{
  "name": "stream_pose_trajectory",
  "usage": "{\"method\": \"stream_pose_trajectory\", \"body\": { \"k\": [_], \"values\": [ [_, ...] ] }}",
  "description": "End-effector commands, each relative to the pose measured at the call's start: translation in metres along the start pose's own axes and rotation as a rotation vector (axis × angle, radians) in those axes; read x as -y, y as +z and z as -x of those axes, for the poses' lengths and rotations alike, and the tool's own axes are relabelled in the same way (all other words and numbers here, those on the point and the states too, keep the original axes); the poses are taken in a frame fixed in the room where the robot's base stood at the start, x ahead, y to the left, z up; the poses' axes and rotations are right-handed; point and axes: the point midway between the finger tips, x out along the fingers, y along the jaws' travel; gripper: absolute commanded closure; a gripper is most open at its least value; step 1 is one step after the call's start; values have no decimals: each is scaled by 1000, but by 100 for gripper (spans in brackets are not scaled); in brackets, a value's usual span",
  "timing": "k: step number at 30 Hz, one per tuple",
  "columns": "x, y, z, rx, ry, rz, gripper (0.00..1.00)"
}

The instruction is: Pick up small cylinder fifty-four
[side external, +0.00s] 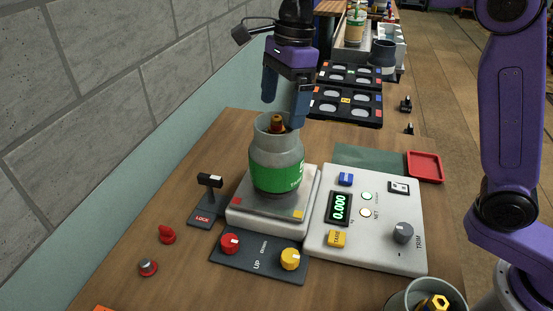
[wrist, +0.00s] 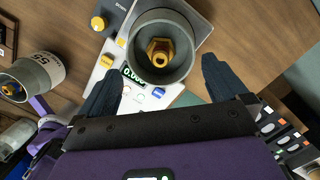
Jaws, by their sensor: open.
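A grey cylinder with a green label (side external: 277,165) stands upright on the scale's weighing plate (side external: 240,204). Only part of a white figure shows on its label, so I cannot read its number. In the wrist view the grey cylinder (wrist: 183,72) is seen from above, open, with a brass nut-shaped piece (wrist: 160,52) inside. My gripper (side external: 284,114) is open and points down at the cylinder's mouth, its fingers spread about the rim. In the wrist view my gripper (wrist: 162,65) has one finger on each side. I cannot tell whether either finger touches the rim.
Another grey cylinder marked 55 (wrist: 42,70) stands apart, also seen at the side view's lower right (side external: 403,297). The scale's control panel (side external: 380,255) reads 0.000. A lock lever (side external: 210,183) and a knob panel (side external: 262,262) flank the scale. Black trays (side external: 345,117) lie behind.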

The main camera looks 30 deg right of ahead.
Motion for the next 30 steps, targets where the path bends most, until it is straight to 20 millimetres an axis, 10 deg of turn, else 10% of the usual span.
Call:
{"method": "stream_pose_trajectory", "body": {
  "k": [23,30],
  "values": [
    [1,4,-56,0,0,0,0],
    [1,4,-55,0,0,0,68]
  ]
}}
